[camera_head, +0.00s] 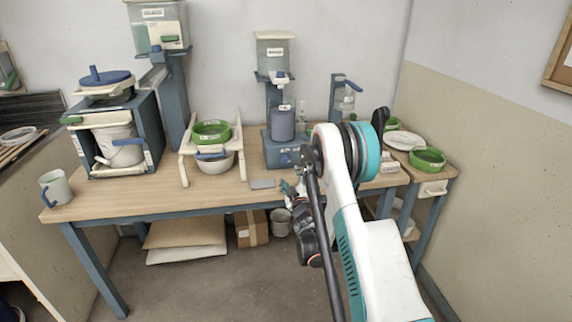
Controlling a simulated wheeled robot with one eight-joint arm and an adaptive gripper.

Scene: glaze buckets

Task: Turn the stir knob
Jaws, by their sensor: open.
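A blue stirring stand (283,151) is at the middle of the table's back. A blue cup (283,124) sits on its base under a clear container (273,56) with a white lid. A small round knob (286,160) appears on the front of the base; it is too small to tell how it is turned, and I cannot be sure it is the stir knob. My gripper (291,190) is open and in front of the base, near the table's front edge, apart from the knob as far as I can tell. My arm hides part of the gripper and the table to the right.
Left on the wooden table (120,200) stand a blue frame with a bucket (119,145), a mug (55,188) and a white rack with a green sieve (211,132). A grey plate (262,184) lies before the stand. Right are green bowls (427,158).

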